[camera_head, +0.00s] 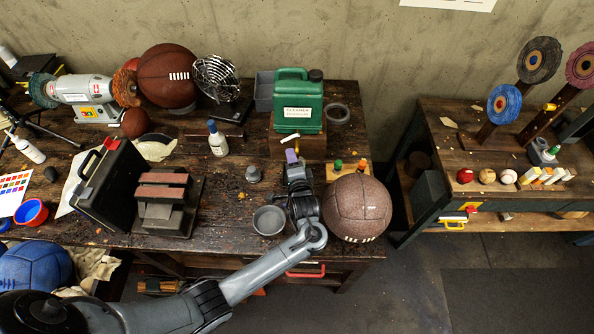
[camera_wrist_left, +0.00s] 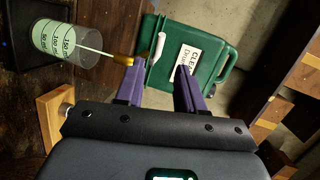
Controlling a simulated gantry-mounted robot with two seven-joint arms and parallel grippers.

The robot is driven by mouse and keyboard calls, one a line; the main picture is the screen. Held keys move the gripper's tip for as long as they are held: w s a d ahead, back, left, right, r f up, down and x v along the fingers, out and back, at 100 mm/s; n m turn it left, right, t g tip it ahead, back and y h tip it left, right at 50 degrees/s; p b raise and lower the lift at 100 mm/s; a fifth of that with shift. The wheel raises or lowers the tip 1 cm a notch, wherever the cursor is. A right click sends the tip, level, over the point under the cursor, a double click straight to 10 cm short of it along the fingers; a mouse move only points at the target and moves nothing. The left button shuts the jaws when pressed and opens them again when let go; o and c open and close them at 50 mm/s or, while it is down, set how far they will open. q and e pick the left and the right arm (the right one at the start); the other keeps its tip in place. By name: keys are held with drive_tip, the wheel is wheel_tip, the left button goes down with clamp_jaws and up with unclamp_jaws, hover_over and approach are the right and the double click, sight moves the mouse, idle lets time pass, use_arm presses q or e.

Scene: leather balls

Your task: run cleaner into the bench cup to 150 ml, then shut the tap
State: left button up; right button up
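The green cleaner canister (camera_head: 297,98) stands on a wooden block at the back of the bench. Its brass tap (camera_wrist_left: 123,60) and white tap lever (camera_wrist_left: 160,44) show in the left wrist view, which is turned sideways. A thin pale stream runs from the tap into the clear bench cup (camera_wrist_left: 52,42). Pale green liquid is in the cup, apparently near the 150 ml mark; the exact level is hard to read. My left gripper (camera_wrist_left: 160,82) is open, its purple fingers apart, with the lever just beyond them. In the head view it hides the cup. My right gripper is out of view.
A brown leather ball (camera_head: 357,208) sits close to the right of my left gripper. A grey bowl (camera_head: 269,220) lies left of my wrist. A small wooden rack (camera_head: 348,171) with coloured tops and a white-labelled bottle (camera_head: 217,140) flank the canister area.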

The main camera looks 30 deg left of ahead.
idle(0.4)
use_arm(q)
drive_tip(key=w+d+r+n+t+h, duration=0.4)
drive_tip(key=w+r+n+t, duration=0.1)
drive_tip(key=w+n+t, duration=0.15)
drive_tip(key=m+h+b, duration=0.5)
drive_tip(key=h+b, duration=0.4)
drive_tip(key=h, duration=0.5)
approach(291, 137)
drive_tip(key=shift+g, duration=0.45)
drive_tip(key=x, duration=1)
drive_tip(key=shift+w+a+r, duration=0.15)
drive_tip(key=shift+w, duration=0.1)
